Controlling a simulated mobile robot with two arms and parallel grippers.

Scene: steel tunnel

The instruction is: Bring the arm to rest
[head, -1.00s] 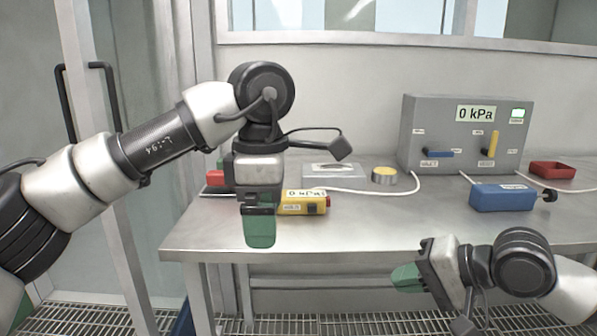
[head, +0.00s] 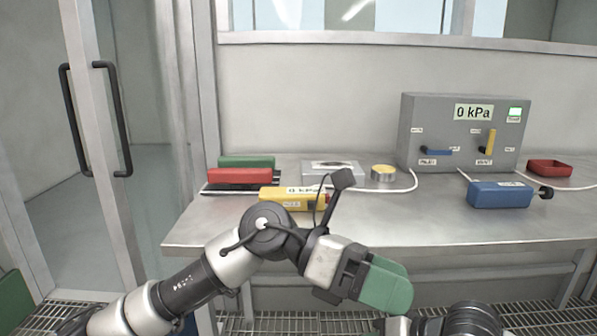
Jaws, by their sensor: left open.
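My left gripper (head: 384,286) hangs low in front of the steel table (head: 400,226), its green fingers pointing to the right, apart from everything on the table. It holds nothing that I can see.
On the table are a red block (head: 239,176), a green block (head: 247,162), a yellow box (head: 292,198), a grey gauge panel (head: 462,135) reading 0 kPa, a blue box (head: 500,195) and a red tray (head: 550,168). A door handle (head: 113,118) stands at left.

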